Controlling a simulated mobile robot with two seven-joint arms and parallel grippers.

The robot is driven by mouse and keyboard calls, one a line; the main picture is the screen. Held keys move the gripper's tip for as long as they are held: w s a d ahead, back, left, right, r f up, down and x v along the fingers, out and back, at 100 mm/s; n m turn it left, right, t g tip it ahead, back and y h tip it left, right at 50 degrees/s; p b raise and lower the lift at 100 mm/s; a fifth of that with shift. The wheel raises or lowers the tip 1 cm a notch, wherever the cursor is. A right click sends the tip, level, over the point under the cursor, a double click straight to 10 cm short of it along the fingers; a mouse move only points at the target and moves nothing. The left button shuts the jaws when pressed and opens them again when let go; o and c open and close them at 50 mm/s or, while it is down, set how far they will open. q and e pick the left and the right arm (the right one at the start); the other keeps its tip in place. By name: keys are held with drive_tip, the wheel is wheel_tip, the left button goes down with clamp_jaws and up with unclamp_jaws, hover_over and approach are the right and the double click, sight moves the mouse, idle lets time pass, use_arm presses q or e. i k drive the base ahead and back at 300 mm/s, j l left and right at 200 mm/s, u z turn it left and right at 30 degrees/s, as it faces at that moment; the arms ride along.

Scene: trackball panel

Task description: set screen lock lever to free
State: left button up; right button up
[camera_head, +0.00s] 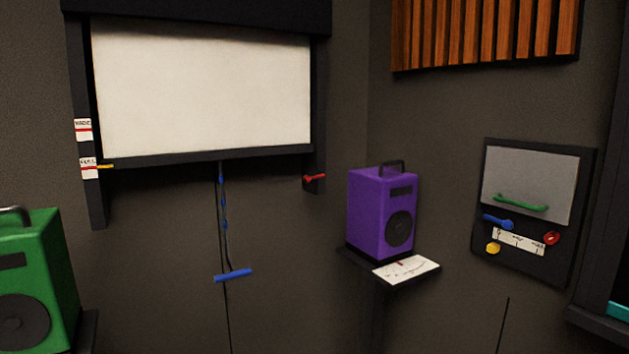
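A white projection screen (205,90) hangs in a dark frame on the left wall. A small red lever (314,178) sits on a dark block low on the frame's right post. It lies nearly level, and I see no readable label beside it. I take it for the screen lock lever, but the picture does not confirm this. A blue pull bar (233,275) hangs on a cord below the screen. Neither of my grippers is in view.
A purple speaker (370,215) stands on a shelf right of the screen; a green speaker (40,270) is at lower left. A wall panel (488,265) at right bears a green handle (520,203), a blue lever (497,222), and red and yellow knobs. Wooden slats hang above.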

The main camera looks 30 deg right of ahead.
sight(305, 179)
drive_tip(key=z, duration=0.45)
drive_tip(key=i+j+z, duration=0.1)
drive_tip(key=z, duration=0.35)
drive_tip(key=j+z, duration=0.1)
drive_tip(key=z, duration=0.35)
drive_tip(key=i+j+z, duration=0.1)
drive_tip(key=z, duration=0.35)
drive_tip(key=j+z, duration=0.15)
drive_tip(key=z, duration=0.25)
drive_tip(key=i+j+z, duration=0.1)
drive_tip(key=j+z, duration=0.15)
drive_tip(key=z, duration=0.15)
drive_tip(key=j+z, duration=0.3)
drive_tip(key=z, duration=0.15)
drive_tip(key=j+z, duration=0.6)
drive_tip(key=z, duration=0.2)
drive_tip(key=j+z, duration=0.7)
drive_tip(key=j+u, duration=0.1)
drive_tip(key=j, duration=0.2)
drive_tip(key=i+j, duration=0.1)
drive_tip(key=j, duration=0.25)
drive_tip(key=i+j+u, duration=0.15)
drive_tip(key=u, duration=1.2)
